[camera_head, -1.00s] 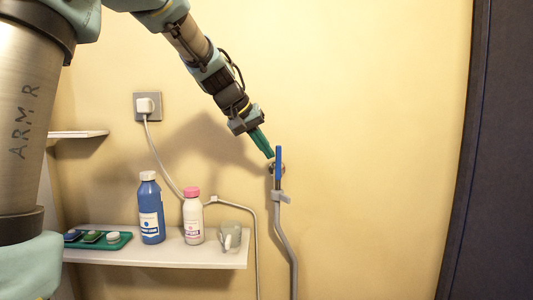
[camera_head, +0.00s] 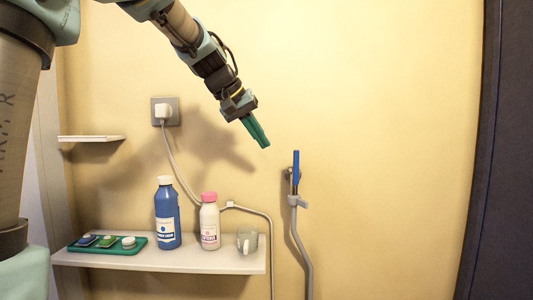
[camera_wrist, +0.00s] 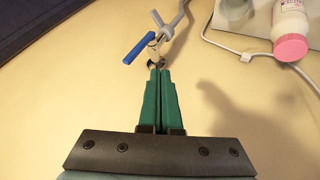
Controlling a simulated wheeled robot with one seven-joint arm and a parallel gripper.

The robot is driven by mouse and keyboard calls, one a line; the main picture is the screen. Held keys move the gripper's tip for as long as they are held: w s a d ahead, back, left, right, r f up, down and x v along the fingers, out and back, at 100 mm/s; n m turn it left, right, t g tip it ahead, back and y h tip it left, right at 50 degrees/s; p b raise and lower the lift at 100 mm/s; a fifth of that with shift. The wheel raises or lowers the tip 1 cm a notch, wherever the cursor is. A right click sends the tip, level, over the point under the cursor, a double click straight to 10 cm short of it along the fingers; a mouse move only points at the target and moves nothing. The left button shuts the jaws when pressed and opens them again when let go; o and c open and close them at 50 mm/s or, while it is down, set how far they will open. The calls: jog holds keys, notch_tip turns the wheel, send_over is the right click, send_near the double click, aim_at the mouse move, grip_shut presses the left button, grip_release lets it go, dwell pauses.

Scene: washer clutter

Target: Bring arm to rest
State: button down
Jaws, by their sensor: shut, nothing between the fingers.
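My gripper (camera_head: 266,145) has green fingers that are shut with nothing between them. In the head view it hangs in the air in front of the wall, up and left of a tap with a blue lever (camera_head: 296,167). A gap shows between the fingertips and the lever. In the wrist view the shut fingers (camera_wrist: 160,72) point toward the tap, and the blue lever (camera_wrist: 138,48) lies up and left of the tips. The lever stands upright in the head view, above a grey hose (camera_head: 301,240).
A white shelf (camera_head: 200,262) holds a green tray (camera_head: 84,248) with several small items, a blue bottle (camera_head: 167,215), a white bottle with a pink cap (camera_head: 210,225) and a mug (camera_head: 247,240). A plugged socket (camera_head: 165,111) is on the wall. A dark panel (camera_head: 500,170) stands at right.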

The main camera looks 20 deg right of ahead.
jog(key=shift+w+v, duration=0.35)
jog(key=shift+v, duration=2)
jog(key=w+a+f+n+y, duration=0.1)
jog(key=a+f+n+y, duration=0.35)
jog(key=a+f, duration=1.4)
jog(key=s+a+f+y, duration=0.1)
jog(key=s+a+f, duration=0.4)
jog(key=f, duration=0.3)
jog(key=s+a+f+y, duration=0.2)
jog(key=s+a+f, duration=0.4)
jog(key=a+f, duration=0.2)
jog(key=shift+a+n+b, duration=0.15)
jog(key=shift+n+b, duration=0.2)
jog(key=shift+b, duration=0.05)
